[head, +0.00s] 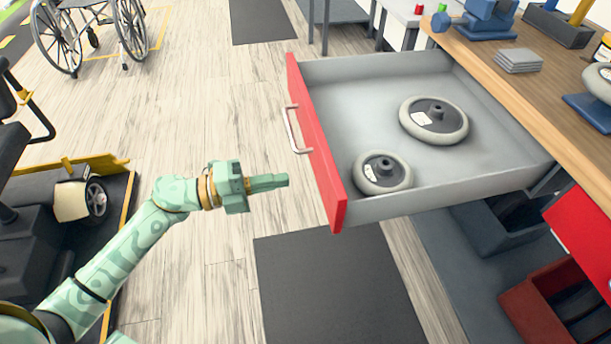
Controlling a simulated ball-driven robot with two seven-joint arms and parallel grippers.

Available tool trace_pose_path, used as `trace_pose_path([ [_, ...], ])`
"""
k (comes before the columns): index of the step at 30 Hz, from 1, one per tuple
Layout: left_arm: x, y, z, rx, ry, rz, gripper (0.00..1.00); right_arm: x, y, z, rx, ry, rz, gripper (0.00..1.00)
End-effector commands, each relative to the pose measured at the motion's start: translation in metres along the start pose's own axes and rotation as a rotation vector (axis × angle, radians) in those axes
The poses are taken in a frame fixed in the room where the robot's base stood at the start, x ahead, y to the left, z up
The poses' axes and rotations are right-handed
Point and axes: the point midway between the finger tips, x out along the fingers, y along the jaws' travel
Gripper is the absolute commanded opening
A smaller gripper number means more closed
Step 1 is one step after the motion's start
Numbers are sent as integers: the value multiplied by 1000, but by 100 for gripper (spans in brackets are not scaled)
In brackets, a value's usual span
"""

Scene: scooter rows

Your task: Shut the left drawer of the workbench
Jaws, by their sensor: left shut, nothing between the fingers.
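The drawer (330,75) is pulled well out of the workbench (562,95). It has a red front (318,145) with a metal bar handle (292,130) and a grey inside. A large wheel (455,131) and a smaller wheel (397,182) lie in it. My left gripper (286,180) is shut and empty. In the picture it is just left of the red front, below the handle, with a gap between. My right gripper is not in view.
A dark mat (330,285) lies on the wood floor below the drawer. A wheelchair (90,35) stands at the upper left. A dark scooter (50,210) is at the left. A red bin (525,310) sits under the bench at the lower right. Floor left of the drawer is clear.

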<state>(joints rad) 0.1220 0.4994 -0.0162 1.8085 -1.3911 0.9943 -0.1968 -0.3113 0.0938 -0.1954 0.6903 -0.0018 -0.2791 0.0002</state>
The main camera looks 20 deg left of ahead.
Motion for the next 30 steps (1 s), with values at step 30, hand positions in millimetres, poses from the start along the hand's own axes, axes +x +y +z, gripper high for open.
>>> trace_pose_path([
  [30, 62, -1, 0, -1, 0, -1, 0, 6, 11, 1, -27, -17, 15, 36],
])
